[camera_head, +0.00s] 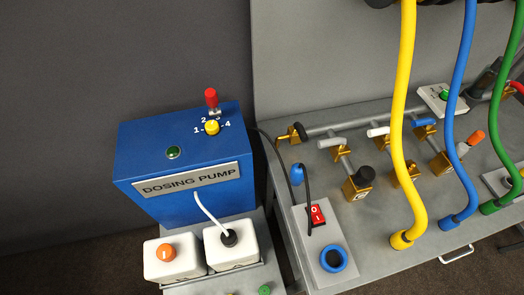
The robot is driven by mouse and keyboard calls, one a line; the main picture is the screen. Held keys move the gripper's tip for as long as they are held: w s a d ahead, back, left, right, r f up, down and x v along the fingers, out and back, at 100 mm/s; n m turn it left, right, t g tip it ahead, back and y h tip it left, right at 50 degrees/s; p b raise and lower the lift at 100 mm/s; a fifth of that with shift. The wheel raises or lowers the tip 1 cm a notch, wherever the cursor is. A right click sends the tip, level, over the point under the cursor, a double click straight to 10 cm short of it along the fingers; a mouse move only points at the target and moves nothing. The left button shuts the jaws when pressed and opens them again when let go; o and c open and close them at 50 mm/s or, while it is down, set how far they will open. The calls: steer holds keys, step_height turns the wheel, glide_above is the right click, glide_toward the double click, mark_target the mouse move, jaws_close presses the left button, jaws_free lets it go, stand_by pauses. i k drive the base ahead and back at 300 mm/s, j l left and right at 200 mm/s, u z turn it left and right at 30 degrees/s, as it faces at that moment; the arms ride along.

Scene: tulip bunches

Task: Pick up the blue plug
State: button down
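A small blue plug-like piece (297,174) sits beside the black cable at the left end of the grey bench, below the brass valve. A larger blue ring (334,259) with a dark centre is on the light panel near the bench's front edge. I cannot tell for sure which of these is the blue plug, or whether the small piece is joined to the cable. I see no gripper in this view.
A blue dosing pump box (186,165) stands left, with two white canisters (173,259) before it. A red switch (317,214) is near the blue ring. Yellow (402,110), blue (460,90) and green (502,105) hoses hang over the bench (385,232).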

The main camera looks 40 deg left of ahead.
mark_target(296, 175)
steer(key=u, duration=0.85)
